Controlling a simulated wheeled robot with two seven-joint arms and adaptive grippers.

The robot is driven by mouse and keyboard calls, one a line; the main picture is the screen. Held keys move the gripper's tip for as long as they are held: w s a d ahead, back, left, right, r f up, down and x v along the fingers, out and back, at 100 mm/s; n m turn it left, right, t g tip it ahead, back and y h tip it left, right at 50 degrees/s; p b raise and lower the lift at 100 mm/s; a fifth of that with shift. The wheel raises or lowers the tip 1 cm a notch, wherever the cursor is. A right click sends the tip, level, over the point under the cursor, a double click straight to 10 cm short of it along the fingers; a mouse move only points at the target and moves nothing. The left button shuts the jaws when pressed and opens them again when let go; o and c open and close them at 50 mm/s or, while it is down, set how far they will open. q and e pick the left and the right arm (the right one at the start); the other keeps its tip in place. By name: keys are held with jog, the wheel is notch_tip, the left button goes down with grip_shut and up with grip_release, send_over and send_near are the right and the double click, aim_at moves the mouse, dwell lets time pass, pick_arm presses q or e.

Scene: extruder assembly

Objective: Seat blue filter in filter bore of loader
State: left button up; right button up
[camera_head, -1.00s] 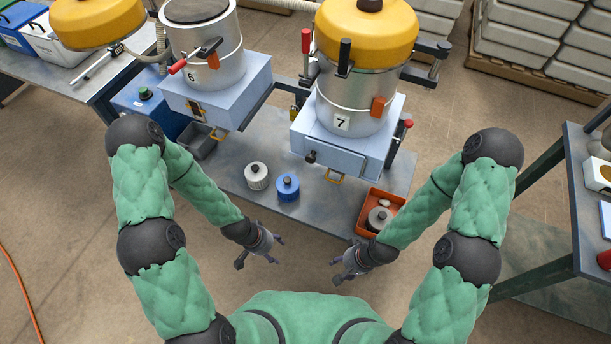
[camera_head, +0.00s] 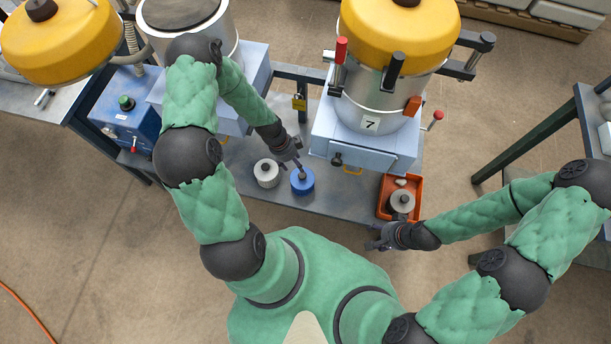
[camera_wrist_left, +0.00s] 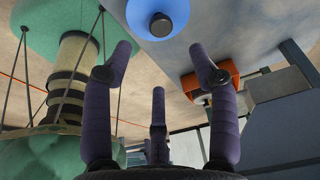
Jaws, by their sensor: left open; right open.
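The blue filter (camera_head: 303,182), a short cylinder with a dark knob, stands on the table's front part. It also shows at the top of the left wrist view (camera_wrist_left: 145,22), beyond the fingertips. My left gripper (camera_head: 294,164) is open and empty, with its fingers close above and behind the blue filter; I cannot tell whether they touch it. Its spread fingers show in the left wrist view (camera_wrist_left: 160,68). The left loader (camera_head: 222,35) has its yellow lid (camera_head: 60,45) swung aside; loader 7 (camera_head: 372,105) has its lid on. My right gripper (camera_head: 380,238) is open and empty, in front of the table.
A white filter (camera_head: 266,173) stands just left of the blue one. An orange tray (camera_head: 385,208) with a grey part (camera_head: 402,201) sits at the table's right front corner. A blue box (camera_head: 125,105) with a green button is at the left. A padlock (camera_head: 299,102) hangs between the loaders.

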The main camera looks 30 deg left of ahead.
aim_at(302, 175)
pick_arm(q)
jog(key=x, duration=0.3)
jog(key=shift+f+b, duration=0.35)
jog(key=shift+b, duration=0.05)
jog(key=shift+b+x, duration=1.05)
jog(key=shift+x, duration=1.55)
jog(key=shift+w, duration=0.15)
grip_shut()
